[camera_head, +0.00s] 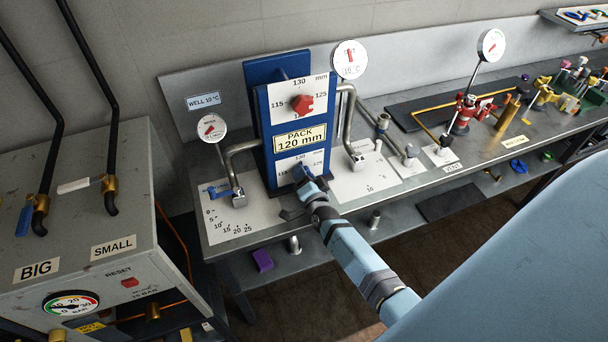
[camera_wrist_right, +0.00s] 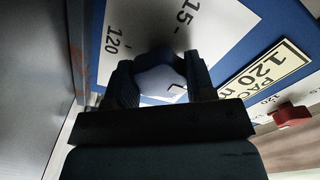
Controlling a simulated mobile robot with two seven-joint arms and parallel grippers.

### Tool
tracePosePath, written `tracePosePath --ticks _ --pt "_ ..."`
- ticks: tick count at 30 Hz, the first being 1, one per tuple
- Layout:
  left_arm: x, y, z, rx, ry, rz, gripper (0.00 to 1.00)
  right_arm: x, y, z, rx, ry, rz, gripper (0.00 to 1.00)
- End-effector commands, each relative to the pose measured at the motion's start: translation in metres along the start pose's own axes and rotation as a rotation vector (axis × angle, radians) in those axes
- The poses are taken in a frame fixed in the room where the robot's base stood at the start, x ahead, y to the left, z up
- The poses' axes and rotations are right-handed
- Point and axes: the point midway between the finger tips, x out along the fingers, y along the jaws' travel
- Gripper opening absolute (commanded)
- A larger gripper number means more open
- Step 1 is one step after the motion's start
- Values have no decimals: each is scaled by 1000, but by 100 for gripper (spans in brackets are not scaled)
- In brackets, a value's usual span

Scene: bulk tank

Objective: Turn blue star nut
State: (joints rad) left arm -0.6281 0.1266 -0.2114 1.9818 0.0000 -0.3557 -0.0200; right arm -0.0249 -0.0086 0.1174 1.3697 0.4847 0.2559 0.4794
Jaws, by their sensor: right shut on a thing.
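The blue star nut (camera_head: 299,173) sits on the lower dial of the blue plate pack (camera_head: 262,125), below the label "PACK 120 mm". My right gripper (camera_head: 308,180) reaches it from the front. In the right wrist view the nut (camera_wrist_right: 160,78) looks pale blue and lies between the two dark fingers, which are shut on it. The fingers and palm hide part of the nut and its dial. A red star nut (camera_head: 302,104) sits on the upper dial; it also shows in the right wrist view (camera_wrist_right: 291,115). My left gripper is not in view.
Bent metal pipes (camera_head: 345,115) and round gauges (camera_head: 350,60) flank the pack closely. A grey cabinet (camera_head: 80,220) with BIG and SMALL labels stands at left. The steel bench (camera_head: 385,205) carries brass and red fittings (camera_head: 465,108) further right.

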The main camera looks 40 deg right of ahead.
Motion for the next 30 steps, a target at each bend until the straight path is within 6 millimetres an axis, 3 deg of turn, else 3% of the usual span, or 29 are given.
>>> tracePosePath --ticks 17,18,20,30 --pt "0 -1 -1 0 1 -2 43 0 0 0 -31 0 0 26" --pt "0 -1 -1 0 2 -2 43 0 0 0 -31 0 0 59" --pt "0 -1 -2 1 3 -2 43 0 0 0 -31 0 0 72" --pt "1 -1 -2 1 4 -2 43 -3 1 0 -29 0 0 75"
